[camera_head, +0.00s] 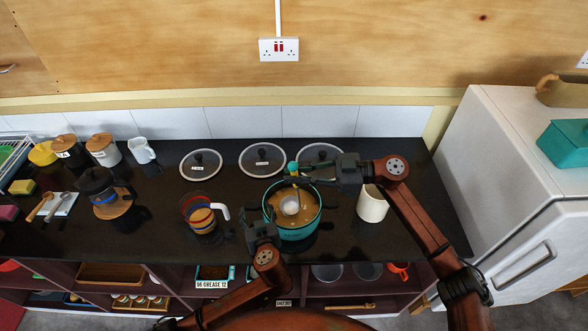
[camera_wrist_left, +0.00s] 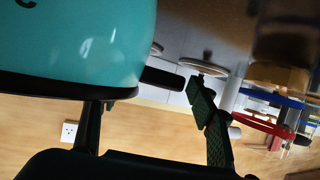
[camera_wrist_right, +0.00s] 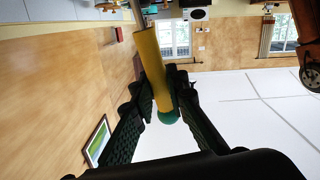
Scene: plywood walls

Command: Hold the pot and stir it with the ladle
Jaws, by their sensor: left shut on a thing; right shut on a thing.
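The teal pot (camera_head: 318,222) stands on the dark counter with brown liquid inside. The ladle (camera_head: 290,204) has its bowl in the liquid and its teal handle end up near the back rim. My right gripper (camera_head: 302,182) is shut on the ladle handle above the pot. In the right wrist view the yellow handle (camera_wrist_right: 150,65) runs between the fingers. My left gripper (camera_head: 262,231) is shut on the pot at its front left side. In the left wrist view the teal pot wall (camera_wrist_left: 80,40) and a black handle (camera_wrist_left: 162,78) are close to the fingers; the exact contact is unclear.
A striped glass jug (camera_head: 200,214) stands left of the pot and a white container (camera_head: 372,204) stands right. Several glass lids (camera_head: 262,160) lie behind. A coffee maker (camera_head: 97,187) is farther left. A white fridge (camera_head: 490,170) bounds the right side.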

